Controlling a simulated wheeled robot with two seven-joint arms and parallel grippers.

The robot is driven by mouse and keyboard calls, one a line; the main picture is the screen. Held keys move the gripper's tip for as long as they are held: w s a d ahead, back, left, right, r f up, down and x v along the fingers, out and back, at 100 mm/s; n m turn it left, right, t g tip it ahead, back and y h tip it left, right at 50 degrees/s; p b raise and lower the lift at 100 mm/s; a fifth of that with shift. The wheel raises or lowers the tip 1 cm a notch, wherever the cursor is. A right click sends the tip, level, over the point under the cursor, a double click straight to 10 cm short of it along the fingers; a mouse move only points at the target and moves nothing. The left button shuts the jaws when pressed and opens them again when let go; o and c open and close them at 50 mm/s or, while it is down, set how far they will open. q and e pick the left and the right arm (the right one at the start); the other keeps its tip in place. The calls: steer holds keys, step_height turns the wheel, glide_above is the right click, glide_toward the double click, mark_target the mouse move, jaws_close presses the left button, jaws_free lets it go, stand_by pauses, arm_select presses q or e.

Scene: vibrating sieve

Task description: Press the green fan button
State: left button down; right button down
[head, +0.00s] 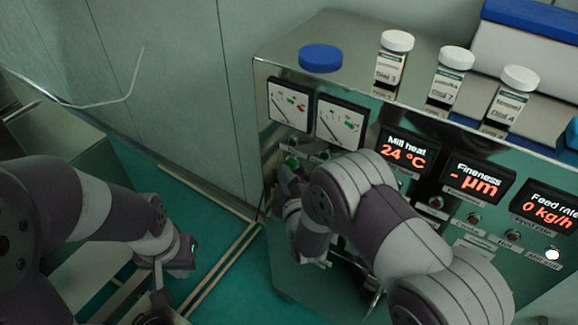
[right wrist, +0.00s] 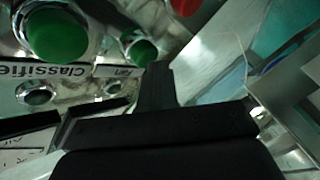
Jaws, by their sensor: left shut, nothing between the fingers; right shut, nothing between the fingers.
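The green fan button (right wrist: 143,50) shows in the right wrist view, beside a small label (right wrist: 119,72) that seems to read "Fan". My right gripper (right wrist: 158,72) is shut and empty. Its fingertip is close to this button; I cannot tell whether they touch. A larger green button (right wrist: 57,33) is to the left, above a "Classifier" label. In the head view my right gripper (head: 284,176) is at the left end of the machine's front panel, just below a green button (head: 292,163); its label is unreadable. My left gripper (head: 158,282) is shut and empty, away from the panel.
The steel machine (head: 345,35) carries two dial meters (head: 289,104), red-lit displays (head: 403,151) and several small knobs. White-capped jars (head: 394,58) and a blue lid (head: 320,58) stand on top. A red part (right wrist: 184,6) shows at the right wrist view's top edge.

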steer(key=shift+w+d, duration=0.2)
stand_by(0.3)
steer(key=shift+s+a, duration=0.55)
steer(key=shift+s, duration=0.2)
steer(key=shift+s+a, duration=0.75)
steer(key=shift+s, duration=0.3)
steer(key=shift+s+a, duration=0.7)
steer(key=shift+s, duration=0.3)
